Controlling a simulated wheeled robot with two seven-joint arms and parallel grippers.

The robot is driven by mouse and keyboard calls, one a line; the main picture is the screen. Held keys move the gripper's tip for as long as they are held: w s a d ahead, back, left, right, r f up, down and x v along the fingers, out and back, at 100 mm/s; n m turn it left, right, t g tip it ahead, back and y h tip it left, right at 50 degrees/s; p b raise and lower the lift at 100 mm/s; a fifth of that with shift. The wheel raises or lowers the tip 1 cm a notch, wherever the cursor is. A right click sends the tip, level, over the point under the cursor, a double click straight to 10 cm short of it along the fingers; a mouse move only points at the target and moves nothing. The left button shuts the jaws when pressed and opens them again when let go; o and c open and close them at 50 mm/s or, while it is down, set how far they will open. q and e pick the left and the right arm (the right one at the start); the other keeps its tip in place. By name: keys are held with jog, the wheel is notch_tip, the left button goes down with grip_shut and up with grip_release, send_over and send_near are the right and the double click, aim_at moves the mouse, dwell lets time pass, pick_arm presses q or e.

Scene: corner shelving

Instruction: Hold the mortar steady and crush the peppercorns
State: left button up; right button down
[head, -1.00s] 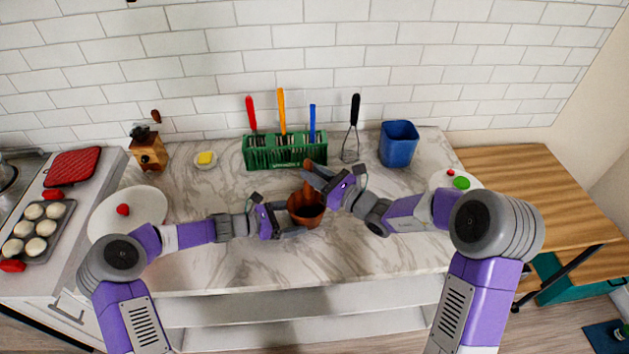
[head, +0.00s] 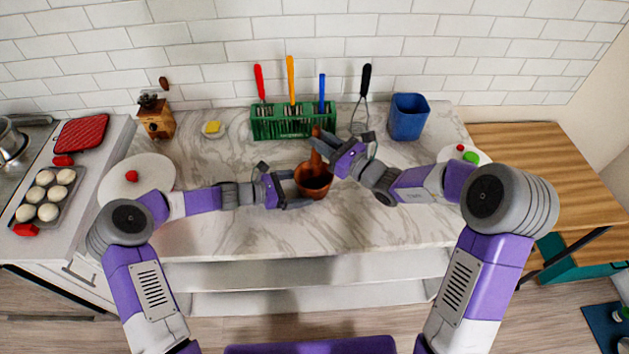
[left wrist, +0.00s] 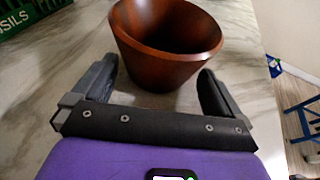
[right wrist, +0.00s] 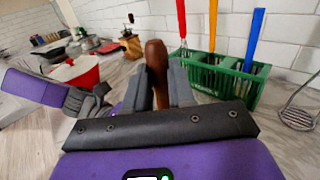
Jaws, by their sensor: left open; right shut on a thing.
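The reddish-brown wooden mortar (head: 313,183) stands on the marble counter, and it fills the top of the left wrist view (left wrist: 165,50). My left gripper (head: 298,190) is open at its left side, low down; in the left wrist view its two fingers are spread at either side of the mortar's near lower part. My right gripper (head: 324,148) is shut on the brown pestle (head: 316,158), which is roughly upright at the mortar's far rim. The pestle's upper part shows between the fingers in the right wrist view (right wrist: 156,60). I see no peppercorns.
A green utensil rack (head: 292,124) stands behind the mortar, with a masher (head: 360,112) and a blue bin (head: 408,117) to its right. The front counter is clear.

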pick_arm(q)
jog(key=v, duration=1.1)
jog(key=shift+s+a+r, duration=0.15)
jog(key=shift+s+a, duration=0.05)
jog(key=shift+a, duration=0.05)
